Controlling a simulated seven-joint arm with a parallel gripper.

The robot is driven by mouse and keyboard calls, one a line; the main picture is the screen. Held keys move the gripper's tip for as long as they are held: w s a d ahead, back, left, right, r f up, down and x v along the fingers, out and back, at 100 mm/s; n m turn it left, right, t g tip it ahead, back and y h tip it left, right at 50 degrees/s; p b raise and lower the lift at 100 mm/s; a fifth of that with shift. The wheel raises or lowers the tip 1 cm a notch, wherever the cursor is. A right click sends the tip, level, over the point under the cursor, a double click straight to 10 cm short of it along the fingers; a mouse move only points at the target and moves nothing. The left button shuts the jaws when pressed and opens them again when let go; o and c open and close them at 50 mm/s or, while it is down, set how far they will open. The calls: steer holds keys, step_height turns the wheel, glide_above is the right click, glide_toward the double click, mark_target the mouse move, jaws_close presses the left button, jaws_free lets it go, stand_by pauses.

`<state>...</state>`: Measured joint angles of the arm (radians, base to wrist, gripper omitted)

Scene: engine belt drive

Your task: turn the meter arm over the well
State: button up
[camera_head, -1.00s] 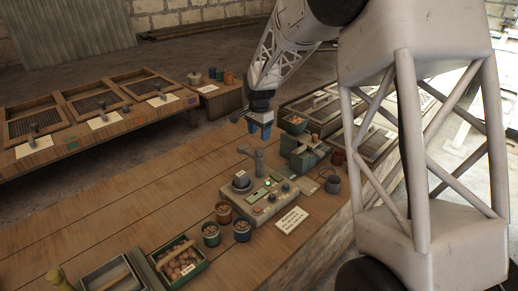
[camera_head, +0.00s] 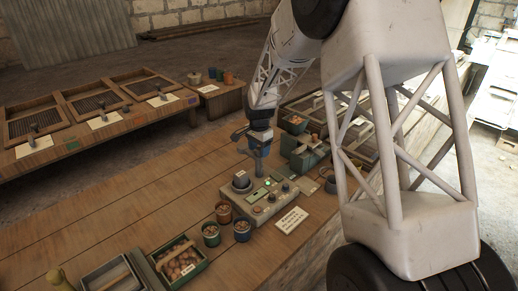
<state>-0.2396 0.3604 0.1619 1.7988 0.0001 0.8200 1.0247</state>
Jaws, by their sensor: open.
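The tester box (camera_head: 268,203) stands on the wooden bench, with a green light and knobs on top. The round dark well (camera_head: 241,184) is at its left end. The grey post of the meter arm (camera_head: 259,169) rises behind the box's panel, right of the well. My gripper (camera_head: 260,151) points down at the top of this post, open. Its blue fingers overlap the upper part of the meter arm and hide most of it. I cannot tell whether they touch it.
Small pots of pieces (camera_head: 211,234) and a green crate of brown lumps (camera_head: 180,262) stand front left. A white sign card (camera_head: 291,220) lies before the box. Green apparatus (camera_head: 305,155) stands close on the right. The bench planks to the left are clear.

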jaws_close()
steer(key=shift+n, duration=0.4)
steer(key=n, duration=1.2)
steer(key=shift+n, duration=2.6)
